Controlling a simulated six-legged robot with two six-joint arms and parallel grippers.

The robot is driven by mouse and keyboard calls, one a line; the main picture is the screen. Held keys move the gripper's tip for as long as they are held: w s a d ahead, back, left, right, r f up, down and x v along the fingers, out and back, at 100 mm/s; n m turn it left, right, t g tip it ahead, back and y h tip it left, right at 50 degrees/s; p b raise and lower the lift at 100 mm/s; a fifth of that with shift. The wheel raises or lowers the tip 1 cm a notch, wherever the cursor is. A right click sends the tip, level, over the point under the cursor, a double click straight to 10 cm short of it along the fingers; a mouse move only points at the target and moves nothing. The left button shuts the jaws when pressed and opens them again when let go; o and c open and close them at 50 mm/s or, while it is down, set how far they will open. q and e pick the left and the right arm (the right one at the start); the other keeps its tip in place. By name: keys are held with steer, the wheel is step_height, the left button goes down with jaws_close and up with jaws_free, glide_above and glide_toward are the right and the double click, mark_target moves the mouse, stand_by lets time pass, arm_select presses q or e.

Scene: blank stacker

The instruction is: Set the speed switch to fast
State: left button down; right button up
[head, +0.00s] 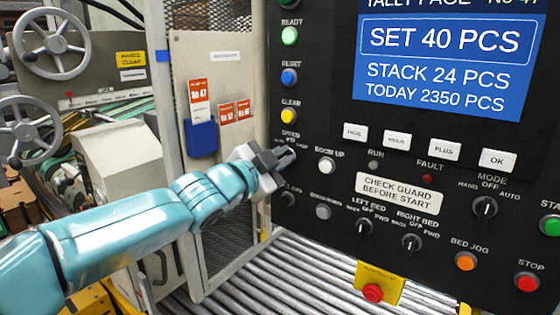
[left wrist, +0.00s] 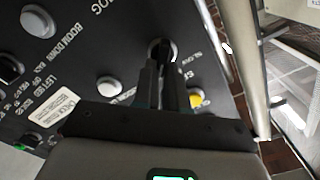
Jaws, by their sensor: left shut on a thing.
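The speed switch (left wrist: 161,46) is a round knob with a pale ring, seen past my fingertips in the left wrist view. In the head view its SPEED label (head: 290,135) is just above my left gripper (head: 284,157), which hides most of the knob. My left gripper also shows in the left wrist view (left wrist: 162,72), with its two fingers close together and shut on the knob. Which way the knob's pointer stands cannot be told. My right gripper is in neither view.
The white BOOM UP button (head: 326,165) is right of the gripper, and the yellow CLEAR button (head: 288,116) is above it. Other knobs, such as the LEFT BED switch (head: 364,227), sit lower on the black panel. A roller bed (head: 300,275) runs below.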

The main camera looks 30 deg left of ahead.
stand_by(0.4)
arm_select(q)
steer(key=c, duration=1.2)
jaws_free()
steer(key=shift+w, duration=0.1)
steer(key=s+p, duration=0.1)
steer(key=s, duration=0.4)
steer(key=s+a+p, duration=0.1)
steer(key=s, duration=0.4)
steer(key=s+a+p, duration=0.1)
steer(key=s, duration=0.5)
steer(key=shift+s+a, duration=0.1)
steer(key=shift+a, duration=0.05)
